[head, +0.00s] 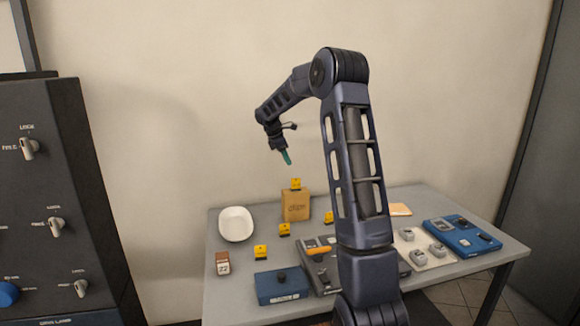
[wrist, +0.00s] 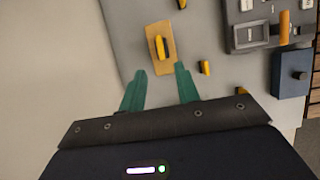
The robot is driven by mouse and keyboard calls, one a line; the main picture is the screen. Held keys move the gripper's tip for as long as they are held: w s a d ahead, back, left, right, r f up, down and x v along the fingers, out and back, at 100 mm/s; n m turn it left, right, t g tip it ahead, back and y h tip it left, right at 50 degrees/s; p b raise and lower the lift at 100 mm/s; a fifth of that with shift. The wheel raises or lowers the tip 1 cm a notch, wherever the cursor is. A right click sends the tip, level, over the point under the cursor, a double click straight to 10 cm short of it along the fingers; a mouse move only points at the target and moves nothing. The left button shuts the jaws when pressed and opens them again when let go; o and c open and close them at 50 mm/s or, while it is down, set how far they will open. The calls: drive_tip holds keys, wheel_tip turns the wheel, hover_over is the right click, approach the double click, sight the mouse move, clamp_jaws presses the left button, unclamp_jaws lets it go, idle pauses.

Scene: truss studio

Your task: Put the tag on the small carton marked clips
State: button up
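The small brown carton (head: 296,208) stands upright toward the back of the grey table, with dark lettering on its front that seems to read clips. A yellow tag (head: 295,184) sits on top of it. In the wrist view the carton (wrist: 155,67) shows from above, with the yellow tag (wrist: 160,46) on its top face. My gripper (head: 287,158) hangs above the carton, clear of it. In the wrist view its two green fingers (wrist: 160,69) are spread apart with nothing between them.
More yellow tags (head: 284,230) stand around the carton on the table (head: 225,303). A white bowl (head: 236,224) is to the left. A blue box (head: 282,287) and a grey device with an orange handle (head: 318,250) are in front. A blue device (head: 462,236) is at right.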

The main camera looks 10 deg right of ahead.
drive_tip(key=s+d+r+m+t+y, duration=0.1)
drive_tip(key=s+r+m, duration=0.35)
drive_tip(key=s, duration=0.75)
drive_tip(key=s+r+m+t+y, duration=0.1)
drive_tip(key=s+r+m, duration=0.4)
drive_tip(key=s, duration=0.7)
drive_tip(key=s+f+m+t+y, duration=0.2)
drive_tip(key=s+m, duration=0.6)
drive_tip(key=s, duration=1.6)
wheel_tip(320, 180, down, 2)
drive_tip(key=shift+d+f+t, duration=0.15)
drive_tip(key=shift+f+t, duration=0.05)
drive_tip(key=shift+t, duration=0.1)
